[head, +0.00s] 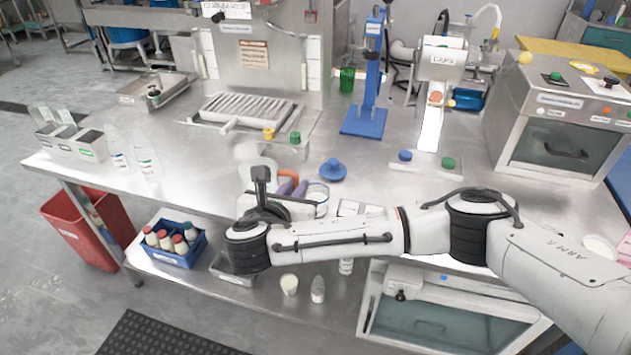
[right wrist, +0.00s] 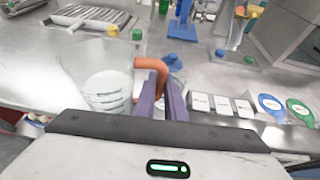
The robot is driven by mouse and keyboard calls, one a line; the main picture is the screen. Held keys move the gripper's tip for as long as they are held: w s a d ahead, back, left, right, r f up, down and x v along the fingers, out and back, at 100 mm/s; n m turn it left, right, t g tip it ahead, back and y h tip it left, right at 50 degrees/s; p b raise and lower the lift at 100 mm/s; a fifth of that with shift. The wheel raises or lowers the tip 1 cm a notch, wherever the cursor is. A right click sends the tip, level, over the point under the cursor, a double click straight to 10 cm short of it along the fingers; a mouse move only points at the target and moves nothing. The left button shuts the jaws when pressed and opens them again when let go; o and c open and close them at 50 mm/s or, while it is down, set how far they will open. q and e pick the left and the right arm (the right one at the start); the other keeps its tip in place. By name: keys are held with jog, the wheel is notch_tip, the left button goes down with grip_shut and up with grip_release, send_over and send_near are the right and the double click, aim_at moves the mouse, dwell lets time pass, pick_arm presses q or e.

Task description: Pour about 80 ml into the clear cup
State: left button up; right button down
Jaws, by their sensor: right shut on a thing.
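My right gripper (right wrist: 163,80) has purple fingers shut on the orange handle of a clear jug (right wrist: 100,72). The jug is left of the fingers in the right wrist view and looks about upright, with pale contents low inside. In the head view the jug (head: 254,172) stands out faintly behind my right gripper (head: 292,187). My left gripper is not in view.
A blue knobbed lid (head: 333,170) lies beyond the cup. White labelled blocks (right wrist: 222,105) and blue and green round tags (right wrist: 271,104) lie to the right. Clear bottles (head: 147,160) stand at left. A blue stand (head: 365,120) and a steel cabinet (head: 555,120) are farther back.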

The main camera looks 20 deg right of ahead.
jog(key=shift+d+r, duration=0.1)
jog(key=shift+r, duration=0.1)
jog(key=shift+d+r+m+g+y, duration=0.3)
jog(key=shift+r+m+y, duration=0.1)
jog(key=shift+y, duration=0.3)
jog(key=shift+w+d+m+g+y, duration=0.1)
jog(key=shift+d+m+g+y, duration=0.2)
jog(key=shift+m+y, duration=0.5)
jog(key=shift+d+m+g+y, duration=0.15)
jog(key=shift+m+g+y, duration=0.25)
jog(key=shift+y, duration=0.8)
jog(key=shift+w+d+m+g+y, duration=0.1)
jog(key=shift+d+m+g+y, duration=0.15)
jog(key=shift+m+y, duration=0.55)
jog(key=shift+a+f+y, duration=0.15)
jog(key=shift+f+y, duration=0.05)
jog(key=shift+y, duration=0.3)
jog(key=shift+s+a+r+m+g+y, duration=0.15)
jog(key=shift+a+r+m+g+y, duration=0.15)
jog(key=shift+y, duration=0.4)
